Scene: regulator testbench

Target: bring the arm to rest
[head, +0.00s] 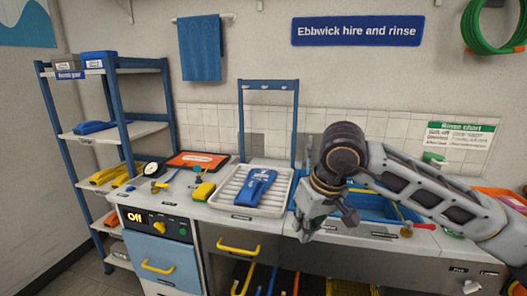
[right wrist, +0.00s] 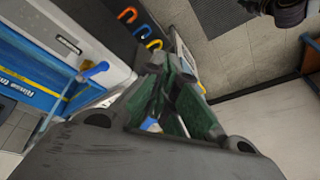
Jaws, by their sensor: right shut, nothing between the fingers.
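My right gripper (head: 318,226) hangs over the front of the counter, in front of the blue basin, with its arm coming in from the right. In the right wrist view its fingers (right wrist: 165,100) are closed together and hold nothing. My left gripper is in neither view.
A white ribbed tray (head: 238,209) with a blue item (head: 256,187) stands left of my right gripper. The blue basin (head: 372,209) lies partly hidden behind my arm. A blue shelf rack (head: 121,130) stands at the left wall.

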